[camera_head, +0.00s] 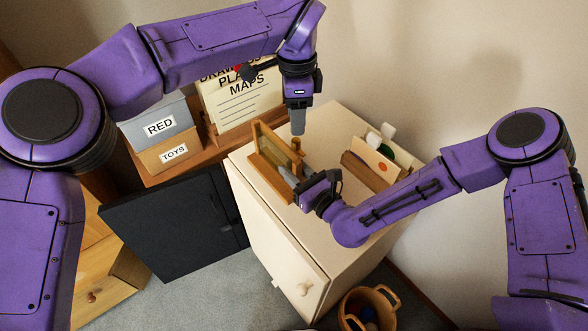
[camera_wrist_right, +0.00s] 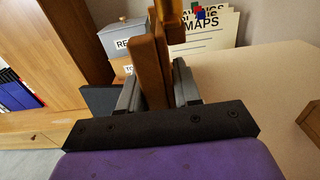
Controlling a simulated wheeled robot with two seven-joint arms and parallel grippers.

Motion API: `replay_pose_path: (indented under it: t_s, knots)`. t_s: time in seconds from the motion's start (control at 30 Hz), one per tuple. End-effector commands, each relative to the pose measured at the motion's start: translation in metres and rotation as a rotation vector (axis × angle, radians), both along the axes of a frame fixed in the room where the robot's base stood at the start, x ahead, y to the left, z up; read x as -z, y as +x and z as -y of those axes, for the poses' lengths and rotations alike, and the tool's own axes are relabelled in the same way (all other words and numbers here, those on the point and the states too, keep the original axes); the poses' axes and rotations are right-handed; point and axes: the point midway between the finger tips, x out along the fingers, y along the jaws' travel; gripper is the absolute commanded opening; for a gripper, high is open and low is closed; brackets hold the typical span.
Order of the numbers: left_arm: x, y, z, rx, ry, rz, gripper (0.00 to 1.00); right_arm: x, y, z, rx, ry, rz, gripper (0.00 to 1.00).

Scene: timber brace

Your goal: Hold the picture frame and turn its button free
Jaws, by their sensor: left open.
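The wooden picture frame (camera_head: 262,173) stands upright on edge on the cream cabinet top. My right gripper (camera_head: 286,174) reaches it from the front right. In the right wrist view, the frame's wooden edge (camera_wrist_right: 150,75) lies between the two grey fingers, which close against its sides. My left gripper (camera_head: 298,130) points straight down over the frame's far right end, its fingers seen edge-on. A small wooden piece (camera_head: 296,144), perhaps the button, shows just under its fingertips. I cannot tell whether they touch. The frame's lower right side is partly hidden by my right gripper.
The cream cabinet (camera_head: 270,225) has bare top around the frame. A wooden holder with cards (camera_head: 372,165) stands at right. Behind are storage boxes (camera_head: 160,127) and a maps folder (camera_head: 245,105). A dark panel (camera_head: 170,225) stands left; a basket (camera_head: 367,306) sits on the floor.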

Motion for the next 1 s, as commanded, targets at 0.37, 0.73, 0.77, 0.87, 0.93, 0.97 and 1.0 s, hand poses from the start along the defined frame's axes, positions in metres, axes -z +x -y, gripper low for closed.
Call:
replay_pose_path:
  t_s: [0.37,0.73,0.77,0.87,0.93,0.97,1.0]
  knots:
    - [0.000,0.000,0.000,0.000,0.000,0.000,0.47,0.000,0.000,0.001,0.001,0.000,0.000,0.62]
    - [0.000,0.000,0.000,-0.001,0.000,0.000,0.47,0.000,-0.062,0.043,0.004,0.001,-0.003,0.62]
    - [0.000,0.000,0.000,-0.001,0.000,0.000,0.47,0.000,-0.068,0.047,0.003,0.002,-0.002,0.62]
    - [0.000,0.000,0.000,-0.001,0.000,0.000,0.47,0.000,-0.085,0.058,0.003,0.001,-0.002,0.62]
    - [0.000,0.000,0.000,-0.001,0.000,0.000,0.47,0.000,-0.093,0.063,0.001,0.000,0.000,0.62]
    - [0.000,0.000,0.000,-0.001,0.000,0.000,0.47,0.000,-0.095,0.064,0.002,0.000,0.000,0.62]
    - [0.000,0.000,0.000,-0.001,0.000,0.000,0.47,0.000,-0.097,0.066,0.002,0.001,0.001,0.62]
